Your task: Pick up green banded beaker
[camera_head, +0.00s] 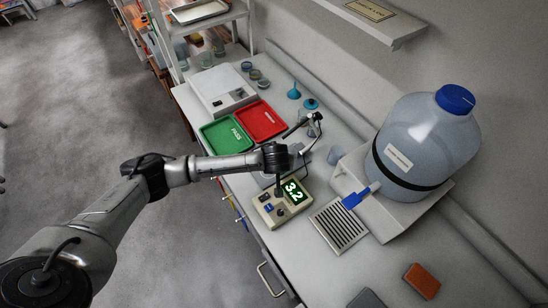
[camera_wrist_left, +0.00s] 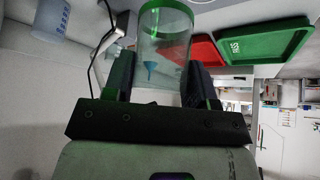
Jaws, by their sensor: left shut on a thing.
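The green banded beaker (camera_wrist_left: 165,45) is clear glass with a green band. In the left wrist view it stands between the two dark fingers of my left gripper (camera_wrist_left: 160,80), which is shut on it. In the head view my left gripper (camera_head: 313,125) is above the bench, right of the red tray. The beaker cannot be made out clearly there. My right gripper is not in view.
A green tray (camera_head: 222,136) and a red tray (camera_head: 270,118) lie left of the gripper. A beige meter reading 3.2 (camera_head: 268,208), a drain grille (camera_head: 340,226), a small translucent beaker (camera_head: 335,156) and a large blue-capped bottle (camera_head: 415,140) stand nearby. Glassware (camera_head: 256,75) sits farther back.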

